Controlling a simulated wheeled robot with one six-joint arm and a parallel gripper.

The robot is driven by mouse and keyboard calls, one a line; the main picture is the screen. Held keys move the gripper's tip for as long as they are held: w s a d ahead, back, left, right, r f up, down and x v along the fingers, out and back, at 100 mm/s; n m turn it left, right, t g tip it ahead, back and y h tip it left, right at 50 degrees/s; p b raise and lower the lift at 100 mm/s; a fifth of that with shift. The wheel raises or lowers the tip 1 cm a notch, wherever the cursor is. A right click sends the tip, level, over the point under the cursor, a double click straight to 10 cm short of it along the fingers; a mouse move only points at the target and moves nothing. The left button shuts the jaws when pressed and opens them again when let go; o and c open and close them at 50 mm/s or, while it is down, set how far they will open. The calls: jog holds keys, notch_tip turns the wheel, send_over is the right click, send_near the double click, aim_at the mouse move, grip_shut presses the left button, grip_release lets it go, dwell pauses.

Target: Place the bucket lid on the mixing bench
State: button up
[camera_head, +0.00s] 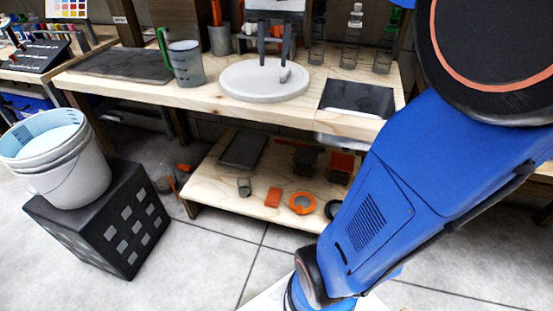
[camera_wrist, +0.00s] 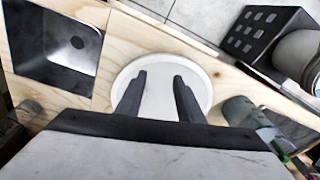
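The bucket lid is a round white disc (camera_head: 240,88) lying flat on the pale wooden mixing bench (camera_head: 220,98), between the jug and the sink. In the wrist view the lid (camera_wrist: 160,95) shows under and between my fingers, and its near part is hidden by them. My gripper (camera_head: 274,64) points down over the lid with its two dark fingers apart. In the wrist view my gripper (camera_wrist: 160,76) is open, and nothing is gripped between the fingertips. I cannot tell whether the tips touch the lid.
White buckets (camera_head: 70,165) sit on a black crate (camera_head: 120,225). A lower shelf (camera_head: 225,185) holds small parts.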

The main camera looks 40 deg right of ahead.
jog(key=s+a+f+n+t, duration=0.1)
jog(key=s+a+f+n, duration=0.2)
jog(key=s+a+f, duration=0.3)
jog(key=s+a+f+n+t, duration=0.2)
jog(key=s+a+f+n, duration=0.2)
jog(key=s+f, duration=0.8)
jog(key=shift+s+a+f, duration=0.15)
jog(key=shift+s+a, duration=0.1)
jog(key=shift+a, duration=0.75)
